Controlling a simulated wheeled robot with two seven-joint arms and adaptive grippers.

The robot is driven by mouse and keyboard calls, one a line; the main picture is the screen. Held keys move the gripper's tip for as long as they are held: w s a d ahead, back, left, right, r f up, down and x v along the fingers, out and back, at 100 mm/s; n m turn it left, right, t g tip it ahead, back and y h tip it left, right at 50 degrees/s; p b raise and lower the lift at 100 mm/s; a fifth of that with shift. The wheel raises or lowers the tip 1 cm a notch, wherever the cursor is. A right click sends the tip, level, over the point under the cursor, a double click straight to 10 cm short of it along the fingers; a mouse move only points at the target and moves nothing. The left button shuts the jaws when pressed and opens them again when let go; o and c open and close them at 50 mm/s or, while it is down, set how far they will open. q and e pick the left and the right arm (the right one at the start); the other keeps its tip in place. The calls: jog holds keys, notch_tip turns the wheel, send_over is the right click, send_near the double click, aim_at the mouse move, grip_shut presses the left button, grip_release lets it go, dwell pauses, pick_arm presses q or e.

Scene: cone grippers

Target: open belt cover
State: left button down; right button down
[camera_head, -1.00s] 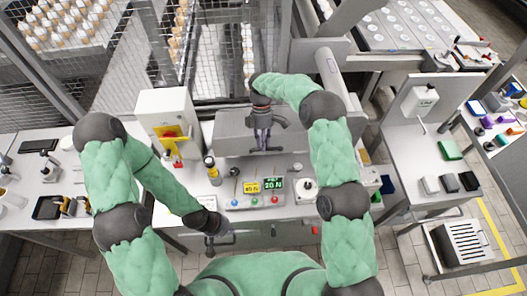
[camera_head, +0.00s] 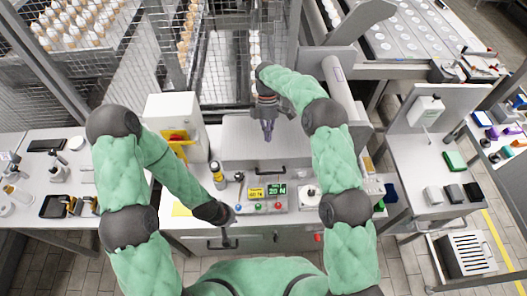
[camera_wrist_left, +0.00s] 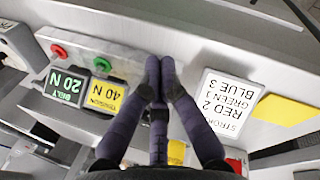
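The belt cover (camera_head: 245,133) is a broad grey panel at the middle of the bench in the head view. Its dark bar handle (camera_head: 270,171) sits near its front edge. My right gripper (camera_head: 268,137) hangs over the panel, above and behind the handle in the picture and apart from it. Its fingers look close together, with nothing between them. My left gripper (camera_head: 229,240) is low at the bench's front edge. In the left wrist view its fingertips (camera_wrist_left: 160,66) are together and empty, over the front of the control panel.
The control panel (camera_head: 243,207) has coloured buttons, a yellow label (camera_head: 256,192) and a green display (camera_head: 277,190). A yellow-and-black bottle (camera_head: 217,175) stands left of it. A white cabinet (camera_head: 168,115) is at the back left. A mesh fence (camera_head: 225,60) stands behind.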

pick_arm(q)
jog(key=w+r+n, duration=0.1)
jog(key=w+n, duration=0.1)
jog(key=w+d+r+n+t+y, duration=0.1)
jog(key=w+n, duration=0.1)
jog(key=n, duration=0.1)
jog(key=w+r+n, duration=0.2)
jog(key=shift+w+d+t, duration=0.3)
jog(key=shift+d, duration=0.05)
jog(key=w+d+r+n+t+y, duration=0.1)
jog(key=w+d+r+n, duration=0.3)
jog(key=r+n, duration=0.55)
jog(key=w+d+r+n+t+y, duration=0.1)
jog(key=d+r+n, duration=0.55)
jog(key=n, duration=0.55)
jog(key=w+f, duration=0.6)
jog(key=w, duration=0.2)
jog(key=shift+f, duration=0.25)
pick_arm(e)
jog(key=shift+f, duration=0.1)
pick_arm(q)
jog(key=shift+s+d, duration=0.1)
pick_arm(e)
jog(key=c, duration=1.1)
grip_release()
